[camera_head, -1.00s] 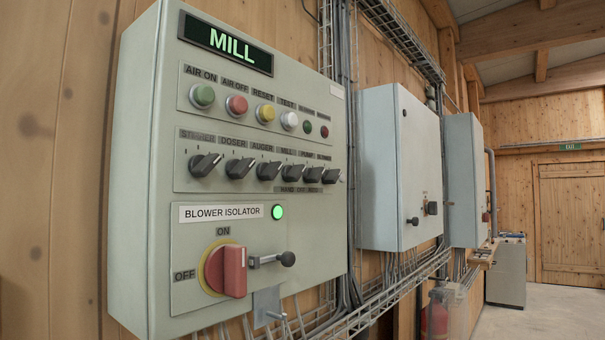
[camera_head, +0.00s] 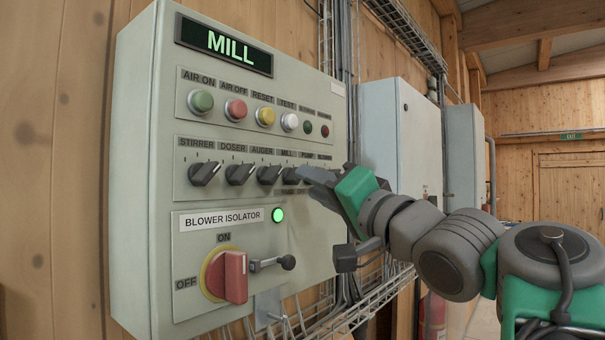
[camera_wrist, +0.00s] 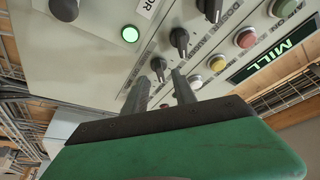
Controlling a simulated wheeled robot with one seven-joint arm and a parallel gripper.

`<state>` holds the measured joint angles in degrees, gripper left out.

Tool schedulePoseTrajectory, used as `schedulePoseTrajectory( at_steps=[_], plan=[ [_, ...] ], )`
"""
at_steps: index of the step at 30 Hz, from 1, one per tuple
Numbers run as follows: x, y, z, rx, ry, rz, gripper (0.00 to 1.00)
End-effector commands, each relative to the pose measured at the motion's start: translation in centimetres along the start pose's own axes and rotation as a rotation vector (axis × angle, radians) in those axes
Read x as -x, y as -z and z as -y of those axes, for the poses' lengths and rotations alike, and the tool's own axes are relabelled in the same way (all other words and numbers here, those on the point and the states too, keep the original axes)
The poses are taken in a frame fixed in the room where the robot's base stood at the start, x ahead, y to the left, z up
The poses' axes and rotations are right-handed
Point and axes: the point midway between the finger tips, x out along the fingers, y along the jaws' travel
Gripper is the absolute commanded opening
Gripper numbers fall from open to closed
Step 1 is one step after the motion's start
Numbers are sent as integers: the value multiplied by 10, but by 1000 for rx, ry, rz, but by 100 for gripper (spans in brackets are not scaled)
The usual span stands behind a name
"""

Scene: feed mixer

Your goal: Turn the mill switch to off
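The mill switch (camera_head: 290,176) is a black rotary knob, fourth from the left in the switch row of the grey MILL panel (camera_head: 152,130). In the head view it is partly hidden by my gripper (camera_head: 316,180). In the wrist view the mill switch (camera_wrist: 159,68) shows between the two fingertips of my gripper (camera_wrist: 160,76). The fingers stand apart, one to each side of the knob. I cannot tell whether they touch it. The exact pointer position is unclear.
Neighbouring knobs, auger (camera_head: 269,174) and doser (camera_head: 240,172), sit close to the left. Coloured buttons (camera_head: 265,116) are above. The red blower isolator handle (camera_head: 235,276) and a lit green lamp (camera_head: 278,214) are below. Another cabinet (camera_head: 380,130) stands behind my arm.

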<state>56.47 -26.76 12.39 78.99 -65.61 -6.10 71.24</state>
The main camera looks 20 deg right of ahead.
Motion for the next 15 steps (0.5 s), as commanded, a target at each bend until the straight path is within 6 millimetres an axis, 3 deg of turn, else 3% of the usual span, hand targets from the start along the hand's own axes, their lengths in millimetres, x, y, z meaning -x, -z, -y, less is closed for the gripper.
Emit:
schedulePoseTrajectory(
  at_steps=[6,15],
  plan=[
    [-34,0,2,-2,2,3,33],
    [-40,0,0,1,-2,0,33]
  ],
)
